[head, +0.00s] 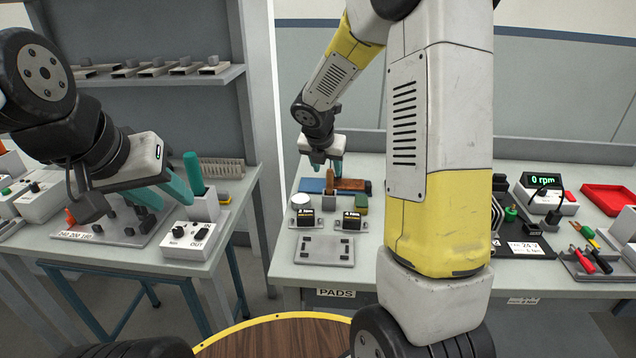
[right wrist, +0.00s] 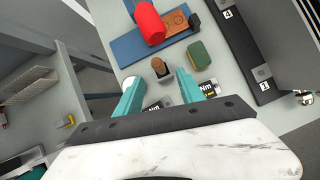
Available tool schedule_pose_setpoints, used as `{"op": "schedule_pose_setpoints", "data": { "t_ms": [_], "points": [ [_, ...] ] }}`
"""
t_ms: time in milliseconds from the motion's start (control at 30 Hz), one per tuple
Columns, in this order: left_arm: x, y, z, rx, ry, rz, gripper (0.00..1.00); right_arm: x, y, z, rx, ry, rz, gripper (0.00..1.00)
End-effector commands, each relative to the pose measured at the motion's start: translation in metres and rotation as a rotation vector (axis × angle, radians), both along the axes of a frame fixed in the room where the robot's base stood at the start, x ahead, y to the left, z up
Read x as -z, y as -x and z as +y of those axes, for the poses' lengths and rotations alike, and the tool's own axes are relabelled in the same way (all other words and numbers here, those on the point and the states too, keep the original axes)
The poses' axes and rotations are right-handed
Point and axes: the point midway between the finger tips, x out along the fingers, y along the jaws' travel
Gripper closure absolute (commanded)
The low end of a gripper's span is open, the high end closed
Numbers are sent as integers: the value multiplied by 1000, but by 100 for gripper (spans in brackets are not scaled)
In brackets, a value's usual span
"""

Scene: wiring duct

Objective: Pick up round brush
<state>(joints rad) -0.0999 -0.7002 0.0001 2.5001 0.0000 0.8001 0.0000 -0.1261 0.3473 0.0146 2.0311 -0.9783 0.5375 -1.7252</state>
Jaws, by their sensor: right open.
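The round brush (head: 329,178) appears to be the brown-handled thing standing upright in a small grey holder (head: 328,202) on the middle bench. In the right wrist view the brush (right wrist: 159,66) shows from above as a brown rounded top, in front of the fingertips. My right gripper (head: 328,165) is above and around that spot. In its wrist view the two teal fingers (right wrist: 158,78) are apart with nothing held, one on each side of the brush and holder. My left gripper (head: 168,194) is over the left bench, its teal fingers apart, beside a green handle (head: 194,172).
A blue mat (right wrist: 132,46) with a red cylinder (right wrist: 150,22) lies beyond the brush. A green block (right wrist: 200,53) is to its right. A white disc (head: 301,198) and two black Nm units (head: 305,217) stand close in front. A grey plate (head: 325,250) lies nearer.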

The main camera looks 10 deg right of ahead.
Motion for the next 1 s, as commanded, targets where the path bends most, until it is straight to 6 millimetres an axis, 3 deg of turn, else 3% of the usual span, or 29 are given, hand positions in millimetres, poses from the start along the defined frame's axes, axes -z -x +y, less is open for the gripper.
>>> {"op": "schedule_pose_setpoints", "data": {
  "t_ms": [600,900,933,1000],
  "points": [
    [0,0,0,0,0,0,64,64,-38,-18,-30,17,9,54],
    [0,0,0,0,0,0,64,69,-41,-19,-29,16,7,54],
    [0,0,0,0,0,0,64,69,-41,-19,-29,16,7,56],
    [0,0,0,0,0,0,64,68,-41,-19,-29,16,7,70]
  ]
}}
